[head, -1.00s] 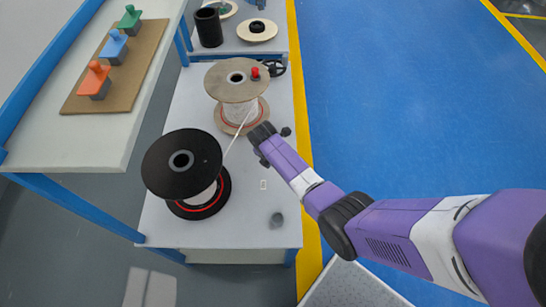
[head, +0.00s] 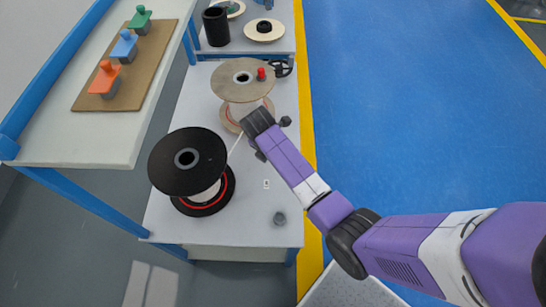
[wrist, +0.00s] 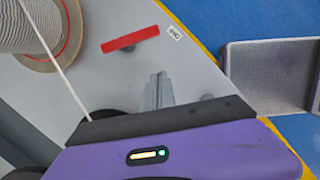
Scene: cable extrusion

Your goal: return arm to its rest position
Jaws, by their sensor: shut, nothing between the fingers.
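My arm reaches from the lower right over the grey worktable (head: 235,225), its dark end in front of the pale cable spool (head: 243,80). My gripper (wrist: 158,78) shows in the wrist view as two grey fingers close together, with nothing between them. It points over the tabletop. In the head view the fingers are mostly hidden. A white cable (wrist: 55,65) runs from the pale spool toward the black spool (head: 187,160); it passes left of my fingers in the wrist view, apart from them.
A red bar (wrist: 130,40) lies ahead of the fingers in the wrist view. A shelf at left carries a brown board (head: 140,70) with orange, blue and green handled pieces. A black cup (head: 216,27) stands at the back. Blue floor (head: 420,100) at right is open.

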